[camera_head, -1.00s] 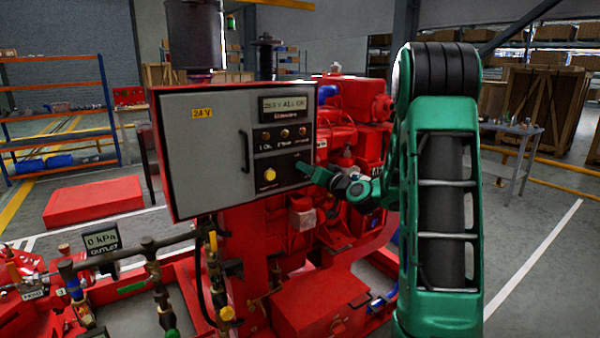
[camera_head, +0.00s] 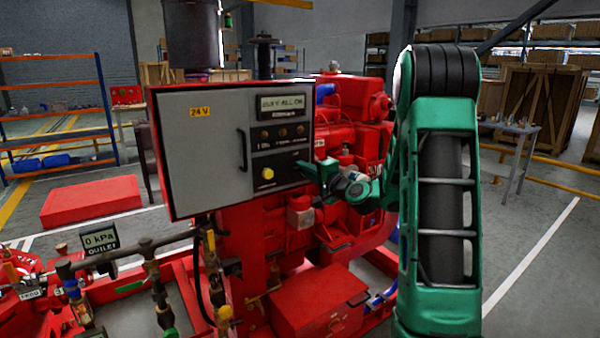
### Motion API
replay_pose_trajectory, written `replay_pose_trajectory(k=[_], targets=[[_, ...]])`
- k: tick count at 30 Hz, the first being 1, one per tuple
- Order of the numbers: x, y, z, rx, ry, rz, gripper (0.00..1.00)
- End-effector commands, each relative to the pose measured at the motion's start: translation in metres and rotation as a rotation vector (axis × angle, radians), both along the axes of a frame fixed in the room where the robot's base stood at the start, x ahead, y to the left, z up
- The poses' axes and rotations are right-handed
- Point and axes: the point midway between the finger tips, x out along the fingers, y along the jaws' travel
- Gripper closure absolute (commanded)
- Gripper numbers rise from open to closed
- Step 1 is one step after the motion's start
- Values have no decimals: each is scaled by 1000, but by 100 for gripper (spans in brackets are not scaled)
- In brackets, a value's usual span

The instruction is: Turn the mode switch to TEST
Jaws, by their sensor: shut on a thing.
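The control panel (camera_head: 200,150) is a grey box with red edges, mounted on the red pumpset. Its right side has a small display (camera_head: 281,104), a row of small indicators (camera_head: 283,133) and a black lower plate with a yellow button (camera_head: 267,173). My gripper (camera_head: 308,170) is at the right end of that black plate, shut on the mode switch. The switch is hidden behind the fingers, so its position cannot be read. My green arm comes in from the right.
The red engine (camera_head: 350,110) stands right behind the panel. Pipes and valves with an outlet gauge (camera_head: 100,241) are at the lower left. A red block (camera_head: 92,201) lies on the floor at left. A grey table (camera_head: 512,130) stands at the right, with open floor before it.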

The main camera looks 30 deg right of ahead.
Motion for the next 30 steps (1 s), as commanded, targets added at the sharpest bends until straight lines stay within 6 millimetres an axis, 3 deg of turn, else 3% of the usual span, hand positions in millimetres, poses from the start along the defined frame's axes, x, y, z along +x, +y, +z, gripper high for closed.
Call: replay_pose_trajectory(k=[9,26,27,29,30], targets=[[0,0,-3,133,7,-1,100],[0,-1,-4,165,9,-3,100],[0,-1,-4,165,9,-3,88],[0,-1,-4,165,9,-3,74],[0,-1,-4,165,9,-3,72]])
